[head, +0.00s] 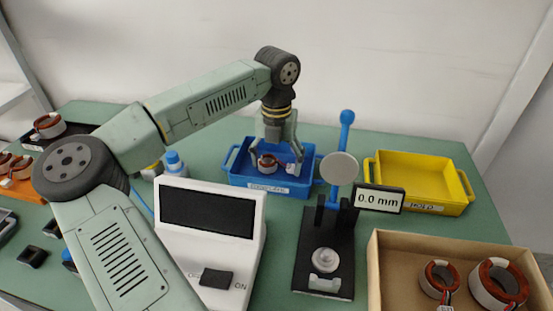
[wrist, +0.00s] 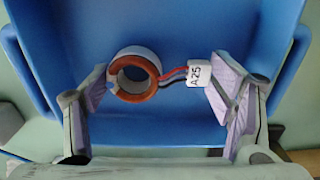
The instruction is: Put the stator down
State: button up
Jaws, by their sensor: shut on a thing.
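The stator (head: 268,161) is a small copper-brown and white ring, inside the blue bin (head: 233,171) at the back middle. In the wrist view the stator (wrist: 135,74) has its opening facing the camera, with red and dark wires leading right to a white tag (wrist: 200,73) marked A25. My gripper (head: 280,160) reaches down into the blue bin, and its fingers (wrist: 160,88) stand on either side of the stator and tag, shut on them. The blue floor lies behind the stator; I cannot tell whether they touch.
A yellow bin (head: 415,175) stands empty at right. A gauge stand (head: 325,225) with a blue lever and a 0.0 mm display (head: 380,198) is in front. A white tester (head: 212,225) stands left of it. A cardboard box (head: 385,265) holds two stators. More stators lie far left.

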aim_at(277, 161)
jog(key=shift+f, duration=0.15)
jog(key=o, duration=1.2)
jog(key=shift+o, duration=0.2)
notch_tip(277, 161, up, 12)
jog(key=b, duration=0.2)
jog(key=shift+r+b, duration=0.2)
jog(key=shift+b, duration=0.1)
